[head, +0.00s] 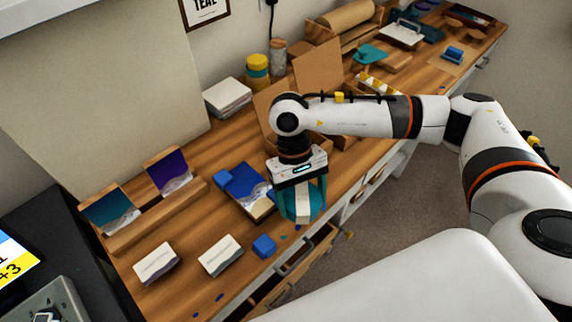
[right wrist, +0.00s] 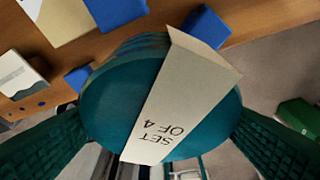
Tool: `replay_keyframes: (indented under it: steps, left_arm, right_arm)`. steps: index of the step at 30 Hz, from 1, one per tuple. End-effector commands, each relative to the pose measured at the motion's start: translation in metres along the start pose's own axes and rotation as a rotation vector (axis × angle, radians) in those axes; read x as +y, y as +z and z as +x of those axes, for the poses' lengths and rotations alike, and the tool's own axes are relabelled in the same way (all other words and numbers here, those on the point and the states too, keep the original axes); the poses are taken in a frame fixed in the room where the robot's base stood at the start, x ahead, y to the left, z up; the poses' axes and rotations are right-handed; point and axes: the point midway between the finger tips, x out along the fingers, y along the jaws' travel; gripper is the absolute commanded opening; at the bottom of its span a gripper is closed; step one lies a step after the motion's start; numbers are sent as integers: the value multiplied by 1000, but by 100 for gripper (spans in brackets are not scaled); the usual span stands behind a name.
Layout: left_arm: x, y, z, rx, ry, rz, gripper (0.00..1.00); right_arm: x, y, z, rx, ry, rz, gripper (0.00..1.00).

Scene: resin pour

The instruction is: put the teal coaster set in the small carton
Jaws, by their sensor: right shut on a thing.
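The teal coaster set (right wrist: 118,92) is a round stack with a pale paper band reading "SET OF 4". My right gripper (head: 301,203) is shut on this coaster set (head: 318,198) and holds it near the front edge of the bench. In the right wrist view the fingers of my right gripper are at either side of the stack. An open brown cardboard carton (head: 318,68) stands farther back on the bench with its flaps up. My right forearm hides much of it, so its inside and full size cannot be told. My left gripper is not in view.
Blue blocks (head: 264,246) and white-topped blocks (head: 220,256) lie on the wooden bench (head: 190,288) to the left. A wooden stand (head: 155,222) holds two coloured panels. White stacked tiles (head: 228,97) and yellow jars (head: 257,66) stand at the back. A drawer front (head: 318,252) shows below.

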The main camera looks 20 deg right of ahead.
Motion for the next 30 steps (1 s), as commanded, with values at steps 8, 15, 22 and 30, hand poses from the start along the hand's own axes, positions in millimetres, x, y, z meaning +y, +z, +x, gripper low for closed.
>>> replay_keyframes:
  steps: [8,15,22,30]
  left_arm:
    - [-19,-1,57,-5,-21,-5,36]
    - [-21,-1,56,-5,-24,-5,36]
    - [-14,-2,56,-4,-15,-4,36]
    - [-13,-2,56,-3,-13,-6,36]
  right_arm:
    - [2,40,-18,-19,108,272,47]
    - [-9,92,-60,-26,345,844,47]
    - [-45,142,-89,-15,589,1446,47]
    - [-78,168,-102,-4,747,1814,47]
